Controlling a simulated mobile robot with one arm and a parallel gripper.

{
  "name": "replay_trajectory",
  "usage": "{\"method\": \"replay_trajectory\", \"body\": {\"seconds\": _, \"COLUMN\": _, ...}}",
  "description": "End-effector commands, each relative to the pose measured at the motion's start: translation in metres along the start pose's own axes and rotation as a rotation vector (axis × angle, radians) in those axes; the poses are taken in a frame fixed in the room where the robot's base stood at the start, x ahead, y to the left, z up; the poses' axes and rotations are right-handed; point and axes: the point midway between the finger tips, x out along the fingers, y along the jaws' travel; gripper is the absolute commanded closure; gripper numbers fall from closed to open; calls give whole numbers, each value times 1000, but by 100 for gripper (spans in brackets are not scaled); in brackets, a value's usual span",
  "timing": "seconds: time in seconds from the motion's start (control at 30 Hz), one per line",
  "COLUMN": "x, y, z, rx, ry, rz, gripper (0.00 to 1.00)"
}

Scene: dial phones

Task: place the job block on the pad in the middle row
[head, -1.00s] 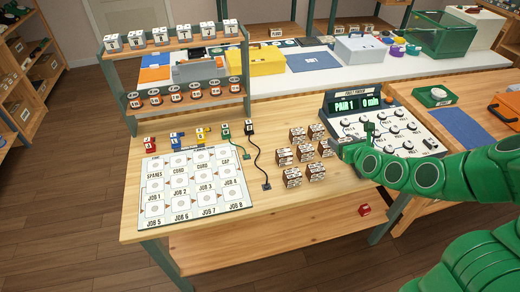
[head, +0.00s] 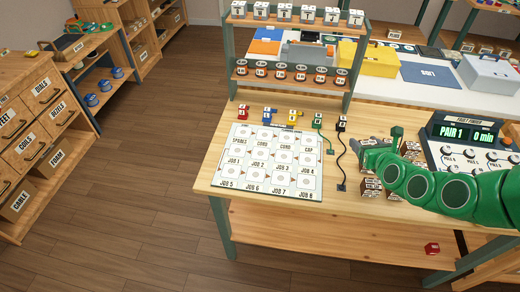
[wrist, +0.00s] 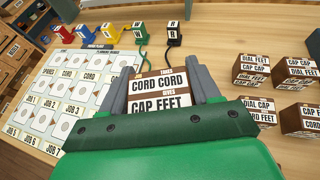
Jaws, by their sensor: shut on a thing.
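My gripper (wrist: 160,95) is shut on a job block (wrist: 158,84), a brown and white block whose label reads "TAKES CORD CORD, GIVES CAP FEET". In the head view my gripper (head: 364,150) is over the table, right of the planning board, and the held block is hard to make out. The white planning board (head: 240,143) lies flat on the table, with rows of square pads. The middle row is labelled JOB 1 to JOB 4, and its pads look bare. The board also shows at the left of the wrist view (wrist: 50,105).
Several other job blocks (wrist: 296,72) stand on the table right of my gripper. Small coloured connectors with cables (head: 318,122) lie behind the board. A two-level rack (head: 290,85) stands behind those. A console (head: 470,135) is at the right.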

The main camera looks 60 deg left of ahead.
Motion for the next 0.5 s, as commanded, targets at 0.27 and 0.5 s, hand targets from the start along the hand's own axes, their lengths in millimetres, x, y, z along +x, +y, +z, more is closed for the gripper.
{"method": "replay_trajectory", "body": {"seconds": 0.27, "x": 22, "y": 88, "z": 16, "rx": -48, "ry": 0, "rz": 109, "gripper": 70}}
{"method": "replay_trajectory", "body": {"seconds": 0.5, "x": 31, "y": 163, "z": 24, "rx": -85, "ry": 2, "rz": 198, "gripper": 70}}
